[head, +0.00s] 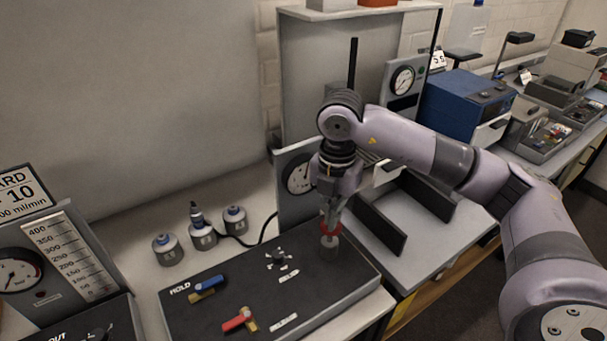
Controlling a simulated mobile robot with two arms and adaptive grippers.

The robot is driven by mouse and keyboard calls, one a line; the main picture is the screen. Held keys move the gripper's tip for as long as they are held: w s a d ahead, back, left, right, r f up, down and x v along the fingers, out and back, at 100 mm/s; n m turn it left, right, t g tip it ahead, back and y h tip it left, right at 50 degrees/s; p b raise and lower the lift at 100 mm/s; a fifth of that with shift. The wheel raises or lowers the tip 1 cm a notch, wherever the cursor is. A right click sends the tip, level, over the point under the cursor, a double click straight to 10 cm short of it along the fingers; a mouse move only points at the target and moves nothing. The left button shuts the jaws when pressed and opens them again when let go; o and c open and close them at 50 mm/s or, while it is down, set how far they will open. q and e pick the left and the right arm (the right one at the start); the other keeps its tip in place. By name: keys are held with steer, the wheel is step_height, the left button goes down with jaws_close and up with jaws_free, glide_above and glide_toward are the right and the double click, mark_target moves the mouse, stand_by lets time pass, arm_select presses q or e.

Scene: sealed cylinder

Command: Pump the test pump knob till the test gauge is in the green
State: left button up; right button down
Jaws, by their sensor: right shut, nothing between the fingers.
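My right gripper (331,219) points straight down, shut and empty, over the right rear part of the dark panel (222,300). My left gripper is not in view.
The panel carries a blue lever (209,283), a red lever (238,319) and a small black knob (279,257). Several small grey canisters (203,236) stand behind it at left. Another gauge (402,80) is on the upright stand at right. A blue box (462,104) stands farther right.

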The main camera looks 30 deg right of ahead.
stand_by(0.3)
steer(key=shift+r+p, duration=2.1)
steer(key=shift+r, duration=0.95)
steer(key=shift+f, duration=0.1)
